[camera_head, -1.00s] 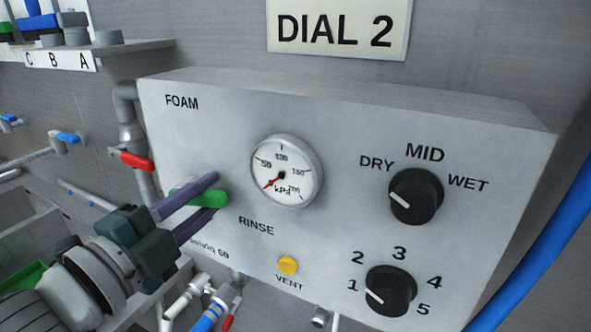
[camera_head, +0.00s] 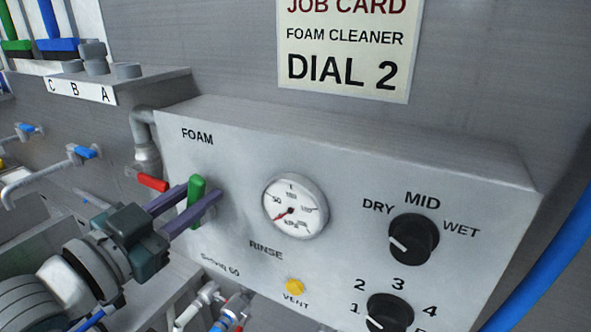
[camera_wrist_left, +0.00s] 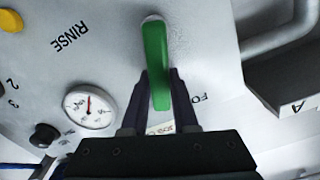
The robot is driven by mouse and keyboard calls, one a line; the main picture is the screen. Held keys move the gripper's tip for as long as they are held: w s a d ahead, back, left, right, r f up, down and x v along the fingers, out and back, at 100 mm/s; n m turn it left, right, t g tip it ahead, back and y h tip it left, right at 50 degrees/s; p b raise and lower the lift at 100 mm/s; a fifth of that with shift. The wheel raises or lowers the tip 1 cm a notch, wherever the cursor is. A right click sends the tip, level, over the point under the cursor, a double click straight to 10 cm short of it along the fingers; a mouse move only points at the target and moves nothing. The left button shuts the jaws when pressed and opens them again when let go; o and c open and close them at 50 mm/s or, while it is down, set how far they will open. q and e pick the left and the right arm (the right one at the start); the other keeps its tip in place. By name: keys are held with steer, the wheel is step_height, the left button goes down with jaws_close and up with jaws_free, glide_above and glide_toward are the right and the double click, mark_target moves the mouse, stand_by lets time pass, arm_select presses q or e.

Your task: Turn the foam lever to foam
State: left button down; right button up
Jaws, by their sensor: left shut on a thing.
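The green foam lever (camera_head: 197,192) is on the left of the grey panel (camera_head: 345,180), under the word FOAM and above and left of RINSE. Its handle stands nearly upright, its upper end toward FOAM. My left gripper (camera_head: 201,194) is shut on the lever, one dark finger on each side. In the left wrist view, where the panel is upside down, the lever (camera_wrist_left: 156,60) runs between the fingers (camera_wrist_left: 160,80), its free end toward the partly hidden FOAM label. My right gripper is not in view.
A pressure gauge (camera_head: 295,206) sits right of the lever, its needle at the low end. Beyond it are two black knobs (camera_head: 413,239) (camera_head: 389,313). A yellow VENT button (camera_head: 294,286) is below. A red-handled valve (camera_head: 152,182) is close left of the gripper.

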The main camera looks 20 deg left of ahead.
arm_select(q)
steer(key=shift+a+r+n, duration=0.1)
steer(key=shift+a+n, duration=0.4)
steer(key=shift+n, duration=0.55)
steer(key=shift+a+r+n, duration=0.1)
steer(key=shift+a+n, duration=0.35)
steer(key=shift+n, duration=0.6)
steer(key=c, duration=0.7)
jaws_free()
steer(key=shift+f, duration=0.1)
steer(key=s, duration=0.3)
steer(key=s+b, duration=0.1)
steer(key=s, duration=0.2)
steer(key=s+a, duration=0.1)
steer(key=s, duration=0.2)
steer(key=shift+s+b, duration=0.35)
steer(key=shift+s, duration=0.05)
steer(key=shift+d, duration=0.1)
